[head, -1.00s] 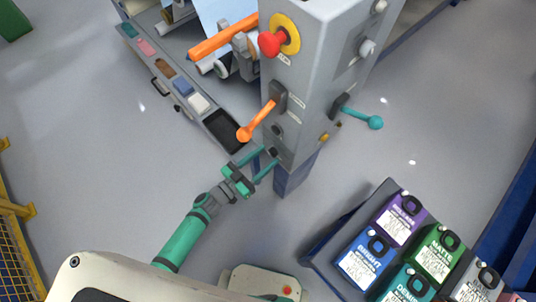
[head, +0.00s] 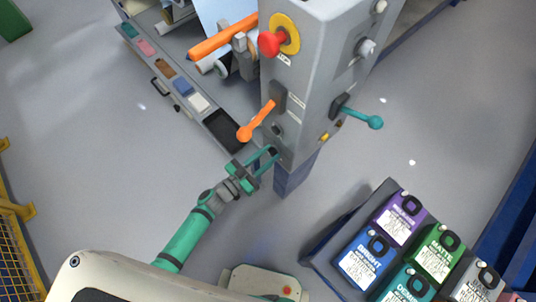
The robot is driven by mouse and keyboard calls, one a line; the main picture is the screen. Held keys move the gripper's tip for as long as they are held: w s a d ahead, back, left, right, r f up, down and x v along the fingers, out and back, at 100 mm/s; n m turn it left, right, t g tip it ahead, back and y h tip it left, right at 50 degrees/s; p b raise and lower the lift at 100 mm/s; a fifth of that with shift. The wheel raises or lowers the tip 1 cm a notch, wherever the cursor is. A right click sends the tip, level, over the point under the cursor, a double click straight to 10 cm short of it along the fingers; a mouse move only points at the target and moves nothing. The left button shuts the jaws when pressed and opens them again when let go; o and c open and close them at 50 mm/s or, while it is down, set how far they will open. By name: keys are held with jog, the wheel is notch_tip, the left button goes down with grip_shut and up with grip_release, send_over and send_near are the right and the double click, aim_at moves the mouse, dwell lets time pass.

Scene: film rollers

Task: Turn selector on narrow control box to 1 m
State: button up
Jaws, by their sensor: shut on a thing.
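The narrow control box (head: 296,75) is a tall grey box on a dark blue post in the head view. Its left face carries a red button on a yellow ring (head: 272,43), an orange lever (head: 257,121) and, below it, small dark knobs (head: 278,130). My gripper (head: 272,153) reaches the lower part of this face from the lower left. Its teal fingers are closed around a small dark selector knob (head: 273,151) near the bottom, mostly hidden between the fingertips. The knob's markings are too small to read.
A teal lever (head: 362,118) juts out from the box's right face. A grey machine bed with coloured pads (head: 182,88) lies behind left.

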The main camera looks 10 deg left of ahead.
jog(key=m, duration=0.4)
jog(key=shift+m, duration=2.2)
jog(key=o, duration=1)
jog(key=shift+s+d, duration=0.1)
jog(key=shift+o, duration=0.2)
jog(key=v, duration=1)
jog(key=shift+s+a, duration=0.25)
jog(key=shift+s, duration=0.1)
jog(key=shift+s, duration=0.1)
